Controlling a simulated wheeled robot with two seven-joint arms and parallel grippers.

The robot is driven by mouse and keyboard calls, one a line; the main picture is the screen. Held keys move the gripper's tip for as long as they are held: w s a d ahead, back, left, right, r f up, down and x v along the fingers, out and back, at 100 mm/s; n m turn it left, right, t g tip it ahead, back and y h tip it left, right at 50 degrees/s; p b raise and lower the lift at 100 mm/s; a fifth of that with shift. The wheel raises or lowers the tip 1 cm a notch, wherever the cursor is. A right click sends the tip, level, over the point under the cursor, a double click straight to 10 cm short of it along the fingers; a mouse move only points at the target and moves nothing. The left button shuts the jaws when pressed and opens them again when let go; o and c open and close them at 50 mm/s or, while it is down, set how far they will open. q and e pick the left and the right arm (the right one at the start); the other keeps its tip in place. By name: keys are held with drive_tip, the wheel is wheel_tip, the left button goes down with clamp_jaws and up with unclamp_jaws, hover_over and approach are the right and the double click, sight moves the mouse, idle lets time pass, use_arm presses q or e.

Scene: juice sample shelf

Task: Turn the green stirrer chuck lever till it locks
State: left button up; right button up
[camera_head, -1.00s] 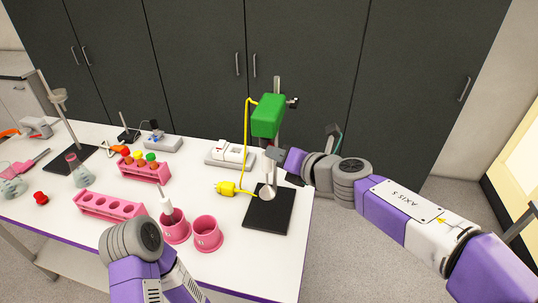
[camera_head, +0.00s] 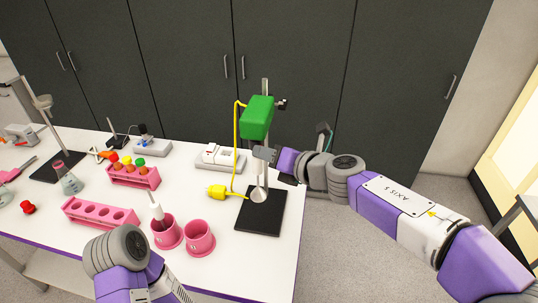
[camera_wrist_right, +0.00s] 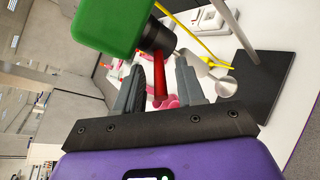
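The green stirrer (camera_head: 257,117) is clamped on an upright rod over a black base plate (camera_head: 262,212). In the right wrist view the stirrer's green body (camera_wrist_right: 105,22) is at the top, with its black chuck (camera_wrist_right: 158,38) below and a red lever (camera_wrist_right: 160,75) sticking out of the chuck. My right gripper (camera_head: 265,153) is beside the chuck under the green body. In the wrist view its two fingers (camera_wrist_right: 161,78) are apart, one on each side of the red lever, with visible gaps. My left arm is at the bottom left; its fingers are outside the view.
A yellow cable with a yellow plug (camera_head: 216,191) lies left of the base plate. Two pink cups (camera_head: 199,238) stand in front of it, one holding a white-handled tool. Pink racks (camera_head: 100,213) and a flask (camera_head: 69,182) are further left. The table's right edge is close to the plate.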

drive_tip(key=p+v, duration=0.2)
drive_tip(key=v, duration=0.5)
drive_tip(key=shift+s+d, duration=0.2)
idle(0.4)
